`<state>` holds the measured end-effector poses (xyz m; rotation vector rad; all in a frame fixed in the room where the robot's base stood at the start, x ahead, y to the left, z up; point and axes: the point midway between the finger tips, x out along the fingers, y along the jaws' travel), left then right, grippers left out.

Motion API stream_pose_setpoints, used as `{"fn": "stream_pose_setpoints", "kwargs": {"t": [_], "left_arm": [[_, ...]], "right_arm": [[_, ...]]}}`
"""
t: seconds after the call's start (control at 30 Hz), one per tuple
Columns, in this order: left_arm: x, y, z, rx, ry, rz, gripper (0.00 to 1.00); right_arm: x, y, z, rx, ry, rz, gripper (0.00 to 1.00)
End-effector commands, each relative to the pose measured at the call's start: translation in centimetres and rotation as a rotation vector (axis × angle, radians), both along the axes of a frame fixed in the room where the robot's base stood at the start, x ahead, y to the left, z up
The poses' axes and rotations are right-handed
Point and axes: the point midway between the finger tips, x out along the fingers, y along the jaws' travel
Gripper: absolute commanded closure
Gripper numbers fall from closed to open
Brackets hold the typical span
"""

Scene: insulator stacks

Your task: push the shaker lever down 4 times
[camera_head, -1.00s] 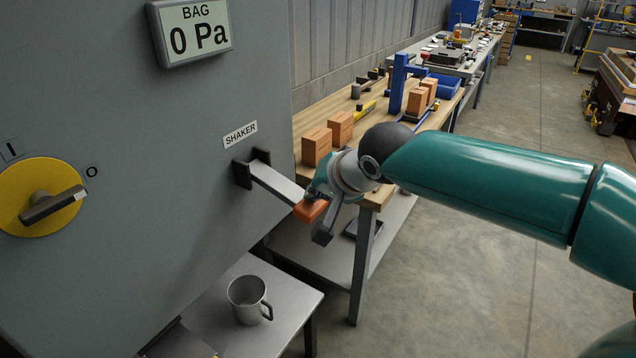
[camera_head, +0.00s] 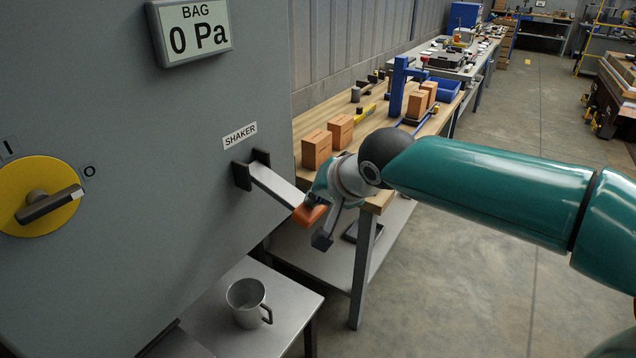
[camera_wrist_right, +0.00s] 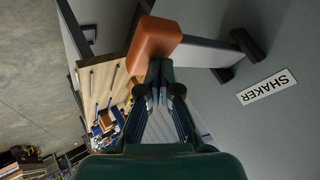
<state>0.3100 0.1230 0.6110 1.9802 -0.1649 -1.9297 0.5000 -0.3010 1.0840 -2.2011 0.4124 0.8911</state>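The shaker lever (camera_head: 272,184) is a flat grey bar that comes out of a dark bracket under the SHAKER label (camera_head: 240,135) on the grey cabinet. It slopes down toward its orange end grip (camera_head: 308,215). My right gripper (camera_head: 323,238) is at this grip, partly covering it in the head view. In the right wrist view the fingers of my right gripper (camera_wrist_right: 160,72) are together, with their tips against or very near the orange grip (camera_wrist_right: 154,40). The grip does not appear to be between them. My left gripper is not in view.
A yellow rotary switch (camera_head: 38,196) and a BAG display (camera_head: 192,30) reading 0 Pa are on the cabinet (camera_head: 150,130). A metal mug (camera_head: 246,303) stands on a low grey table below the lever. A wooden bench (camera_head: 345,148) with brown blocks is behind my right arm.

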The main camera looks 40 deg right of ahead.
Motion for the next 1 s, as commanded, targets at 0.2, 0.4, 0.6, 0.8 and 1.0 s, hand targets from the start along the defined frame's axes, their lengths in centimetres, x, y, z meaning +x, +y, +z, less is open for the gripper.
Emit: {"fn": "stream_pose_setpoints", "kwargs": {"t": [0.2,0.4,0.6,0.8,1.0], "left_arm": [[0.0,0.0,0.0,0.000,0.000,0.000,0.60],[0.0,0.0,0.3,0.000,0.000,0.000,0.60],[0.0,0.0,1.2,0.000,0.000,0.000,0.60],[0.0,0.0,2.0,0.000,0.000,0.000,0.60],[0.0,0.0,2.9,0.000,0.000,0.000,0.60]], "right_arm": [[-0.1,0.0,-0.3,0.000,0.007,0.001,1.00],[0.0,0.0,0.2,0.000,0.006,0.000,1.00],[0.0,0.0,1.5,0.001,0.004,0.000,1.00],[0.0,0.1,2.7,0.001,0.004,0.000,1.00],[0.1,0.0,4.0,0.001,0.002,0.000,1.00]]}}
